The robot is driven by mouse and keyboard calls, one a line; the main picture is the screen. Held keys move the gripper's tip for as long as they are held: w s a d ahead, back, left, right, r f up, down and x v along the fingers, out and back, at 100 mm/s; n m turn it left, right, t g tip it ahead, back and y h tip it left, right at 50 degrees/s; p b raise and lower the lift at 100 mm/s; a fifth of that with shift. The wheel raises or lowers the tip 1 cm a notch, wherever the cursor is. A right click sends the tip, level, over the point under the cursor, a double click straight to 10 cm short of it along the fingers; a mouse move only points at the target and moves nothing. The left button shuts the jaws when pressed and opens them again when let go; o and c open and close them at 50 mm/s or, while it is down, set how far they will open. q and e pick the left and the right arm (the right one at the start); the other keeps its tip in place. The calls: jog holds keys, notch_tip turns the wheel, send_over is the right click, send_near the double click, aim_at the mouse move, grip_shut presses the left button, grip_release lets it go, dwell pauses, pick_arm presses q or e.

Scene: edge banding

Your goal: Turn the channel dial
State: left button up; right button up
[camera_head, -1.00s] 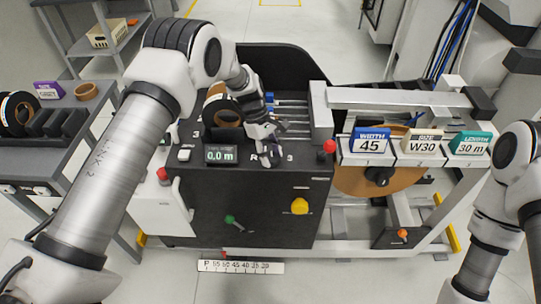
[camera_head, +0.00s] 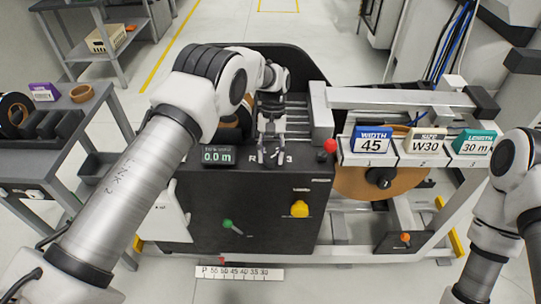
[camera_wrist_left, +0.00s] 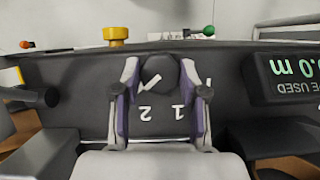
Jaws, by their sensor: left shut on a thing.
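The channel dial (camera_wrist_left: 159,72) is a dark round knob on the black machine's top edge, seen in the left wrist view. The numbers 1 and 2 show upside down beside it, with white marks near the fingers. In the head view, an R and a 3 show either side of my left gripper (camera_head: 272,157), which hides the dial there. In the left wrist view my left gripper (camera_wrist_left: 160,80) has one finger on each side of the dial and is shut on it. My right arm shows at the right edge; its gripper is out of view.
A display reading 0.0 m (camera_head: 219,156) stands left of the left gripper. A red knob (camera_head: 330,146), a yellow knob (camera_head: 299,208) and a green-tipped lever (camera_head: 228,224) are on the machine.

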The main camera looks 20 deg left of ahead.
pick_arm(q)
jog(key=shift+d+f+m+y, duration=0.1)
jog(key=shift+m+y, duration=0.6)
jog(key=shift+m, duration=1)
jog(key=shift+s, duration=0.1)
jog(key=o, duration=1.1)
jog(key=shift+o, duration=0.2)
jog(key=v, duration=1.2)
jog(key=shift+d, duration=0.1)
